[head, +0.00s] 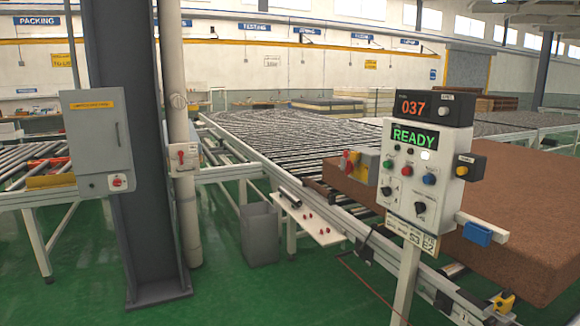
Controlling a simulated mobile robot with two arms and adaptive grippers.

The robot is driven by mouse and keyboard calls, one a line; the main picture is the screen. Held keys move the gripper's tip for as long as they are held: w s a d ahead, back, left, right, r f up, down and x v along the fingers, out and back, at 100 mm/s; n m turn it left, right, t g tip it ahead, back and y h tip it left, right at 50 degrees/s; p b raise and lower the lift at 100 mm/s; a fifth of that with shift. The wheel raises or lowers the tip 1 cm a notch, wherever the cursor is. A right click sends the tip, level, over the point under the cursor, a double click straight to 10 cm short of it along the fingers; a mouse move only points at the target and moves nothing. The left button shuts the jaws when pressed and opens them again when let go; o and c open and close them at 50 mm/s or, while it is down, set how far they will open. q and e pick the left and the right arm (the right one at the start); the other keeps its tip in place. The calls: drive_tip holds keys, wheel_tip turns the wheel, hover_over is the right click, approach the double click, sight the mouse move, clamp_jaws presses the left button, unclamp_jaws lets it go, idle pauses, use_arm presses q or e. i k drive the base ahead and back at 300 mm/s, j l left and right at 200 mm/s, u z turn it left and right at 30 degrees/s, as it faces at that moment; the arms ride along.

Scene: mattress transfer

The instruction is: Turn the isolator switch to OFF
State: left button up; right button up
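Several red switches show, and I cannot tell which one is the isolator. A white box with a red rotary handle (181,157) is fixed by the white pipe beside the dark column. A grey cabinet (99,143) on the column has a small red knob (117,182) at its lower right. A grey box with a red handle (350,162) sits left of the control panel. The control panel (420,185) shows a green READY display (414,137) and black knobs. The handle positions are too small to read. Neither of my grippers is in view.
A brown mattress block (530,215) lies on the roller conveyor (290,150) behind the panel. A grey bin (259,235) stands on the green floor beside a low white shelf (318,228). Another conveyor (40,165) is at left. Floor between column and bin is clear.

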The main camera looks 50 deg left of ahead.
sight(349, 166)
drive_tip(key=u, duration=1.3)
